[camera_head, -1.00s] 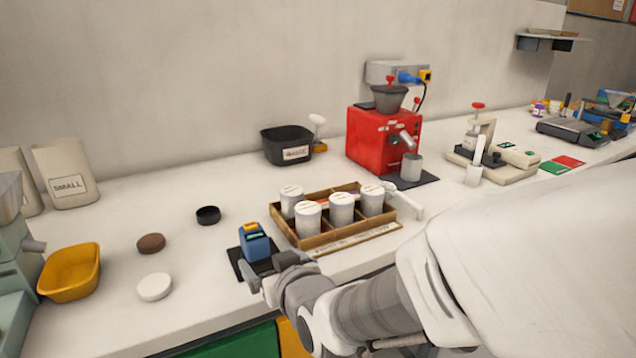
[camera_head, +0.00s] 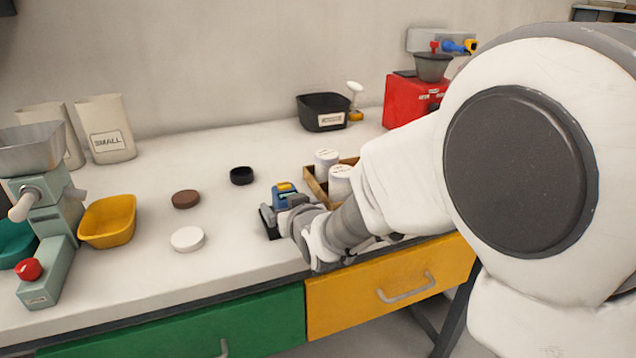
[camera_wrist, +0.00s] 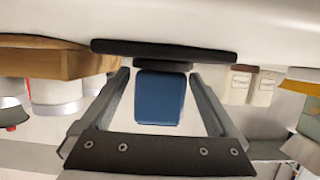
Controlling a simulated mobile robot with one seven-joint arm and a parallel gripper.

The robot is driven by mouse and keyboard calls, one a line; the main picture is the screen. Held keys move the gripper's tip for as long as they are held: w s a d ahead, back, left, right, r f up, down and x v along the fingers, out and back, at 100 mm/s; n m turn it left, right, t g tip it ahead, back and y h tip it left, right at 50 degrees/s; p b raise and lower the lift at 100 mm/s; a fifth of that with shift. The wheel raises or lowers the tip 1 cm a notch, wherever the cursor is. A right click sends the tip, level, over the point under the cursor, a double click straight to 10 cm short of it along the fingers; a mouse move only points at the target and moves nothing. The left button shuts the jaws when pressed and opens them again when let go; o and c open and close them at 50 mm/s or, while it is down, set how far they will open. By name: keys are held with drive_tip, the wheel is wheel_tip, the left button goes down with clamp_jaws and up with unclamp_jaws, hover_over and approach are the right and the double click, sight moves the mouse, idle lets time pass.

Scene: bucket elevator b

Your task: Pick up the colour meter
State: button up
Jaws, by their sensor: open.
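The colour meter, which I take to be the small blue device with a yellow-marked top (camera_head: 284,193), stands on a dark mat (camera_head: 268,224) near the counter's front edge. My gripper (camera_head: 282,212) is at its near side in the head view, and my wrist and forearm reach in from the right. In the wrist view the meter's blue body (camera_wrist: 160,98) sits between the two fingers of my open gripper (camera_wrist: 159,80), with a visible gap on each side. The black mat (camera_wrist: 165,50) shows beyond it, in an inverted-looking view.
A wooden tray (camera_head: 318,190) with white lidded jars (camera_head: 326,162) stands close on the right, partly hidden by my arm. A white disc (camera_head: 187,239), brown disc (camera_head: 186,199) and black ring (camera_head: 241,175) lie to the left. A yellow bowl (camera_head: 108,221) is farther left.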

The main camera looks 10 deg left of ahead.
clamp_jaws()
drive_tip(key=shift+r, duration=0.1)
idle(0.4)
drive_tip(key=shift+r, duration=0.1)
